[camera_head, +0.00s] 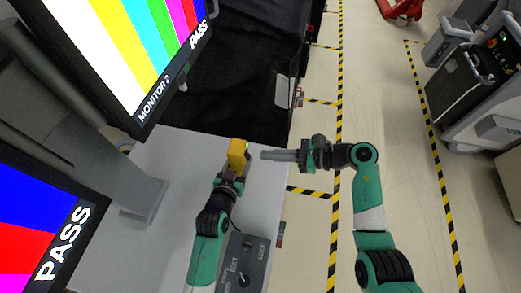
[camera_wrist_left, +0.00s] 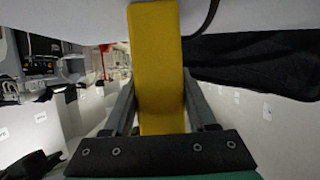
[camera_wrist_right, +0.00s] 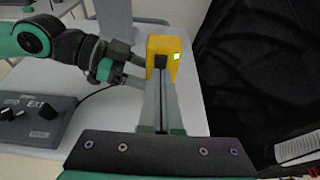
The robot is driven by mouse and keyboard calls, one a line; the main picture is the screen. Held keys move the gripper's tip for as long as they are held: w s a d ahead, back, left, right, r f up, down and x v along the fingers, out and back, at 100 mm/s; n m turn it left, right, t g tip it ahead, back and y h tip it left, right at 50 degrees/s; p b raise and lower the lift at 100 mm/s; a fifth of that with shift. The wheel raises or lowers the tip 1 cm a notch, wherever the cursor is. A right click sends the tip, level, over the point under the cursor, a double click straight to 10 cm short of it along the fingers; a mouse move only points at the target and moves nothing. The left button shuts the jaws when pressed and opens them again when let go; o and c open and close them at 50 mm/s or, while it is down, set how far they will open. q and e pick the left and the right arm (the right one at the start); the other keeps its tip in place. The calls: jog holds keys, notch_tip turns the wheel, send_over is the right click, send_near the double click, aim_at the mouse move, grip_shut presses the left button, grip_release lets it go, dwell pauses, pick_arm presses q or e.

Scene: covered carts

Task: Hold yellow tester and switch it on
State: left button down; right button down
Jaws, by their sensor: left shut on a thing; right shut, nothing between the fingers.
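The yellow tester (camera_head: 237,153) is held above the white table by my left gripper (camera_head: 231,174), which is shut on it. The tester fills the space between the fingers in the left wrist view (camera_wrist_left: 155,60). In the right wrist view the tester (camera_wrist_right: 160,44) shows a small bright green-lit spot near its upper right and a dark part at its middle. My right gripper (camera_head: 264,155) is shut and empty. Its fingertips point at the tester from the right, with a small gap in the head view. In the right wrist view they overlap the tester's lower part.
A grey control box (camera_head: 243,262) with knobs sits at the table's (camera_head: 170,195) front right, with a cable behind. Monitors (camera_head: 125,50) stand at the left. A black-covered cart (camera_head: 235,85) is behind the table. Striped floor is open at the right.

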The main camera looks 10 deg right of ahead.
jog(key=r+v, duration=0.2)
jog(key=v, duration=0.8)
jog(key=shift+a+r, duration=0.2)
jog(key=shift+a, duration=0.1)
jog(key=shift+w, duration=0.1)
pick_arm(q)
jog(key=shift+c, duration=0.6)
grip_release()
jog(key=shift+s, duration=0.1)
jog(key=v, duration=1.2)
jog(key=shift+r, duration=0.15)
